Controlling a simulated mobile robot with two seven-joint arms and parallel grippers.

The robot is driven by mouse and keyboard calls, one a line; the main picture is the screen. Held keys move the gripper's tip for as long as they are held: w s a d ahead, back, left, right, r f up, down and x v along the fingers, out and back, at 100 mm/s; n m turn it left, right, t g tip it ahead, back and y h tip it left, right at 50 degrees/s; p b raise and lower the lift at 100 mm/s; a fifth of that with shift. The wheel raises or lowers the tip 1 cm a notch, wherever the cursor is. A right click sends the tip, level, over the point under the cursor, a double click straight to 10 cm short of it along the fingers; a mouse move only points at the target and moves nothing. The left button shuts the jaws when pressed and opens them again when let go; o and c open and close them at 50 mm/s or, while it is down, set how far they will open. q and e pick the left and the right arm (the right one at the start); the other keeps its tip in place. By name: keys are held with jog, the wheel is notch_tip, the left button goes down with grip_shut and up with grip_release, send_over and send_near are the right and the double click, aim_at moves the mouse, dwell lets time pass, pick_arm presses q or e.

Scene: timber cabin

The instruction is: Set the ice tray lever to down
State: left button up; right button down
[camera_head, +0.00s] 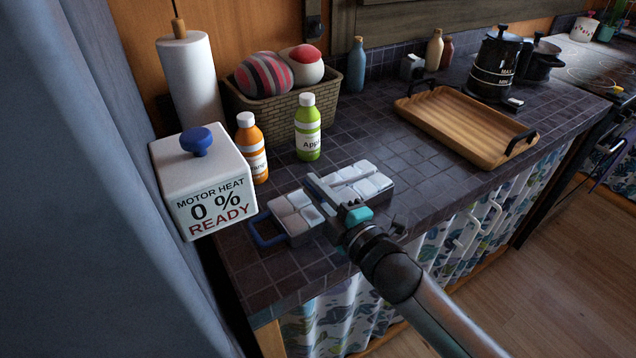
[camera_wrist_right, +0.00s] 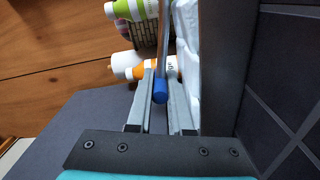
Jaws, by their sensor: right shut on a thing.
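The ice tray (camera_head: 296,222) lies on the dark tiled counter, with white blocks in its compartments and a blue handle (camera_head: 262,236) at its left end. My right gripper (camera_head: 320,190) reaches over the middle of the tray and hides part of it. In the right wrist view, the lever's metal rod (camera_wrist_right: 165,45) with a blue tip (camera_wrist_right: 160,90) shows between the fingers of my right gripper (camera_wrist_right: 162,110), which is shut on it. The lever's exact tilt is hard to tell in the head view. My left gripper is not in view.
An orange bottle (camera_head: 250,150) and a green bottle (camera_head: 307,130) stand behind the tray. A white box (camera_head: 200,180) with a blue knob and "MOTOR HEAT 0 % READY" is at the left. A wooden tray (camera_head: 465,125) lies at the right. Tiles between the trays are clear.

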jog(key=shift+f, duration=0.25)
jog(key=c, duration=0.8)
grip_release()
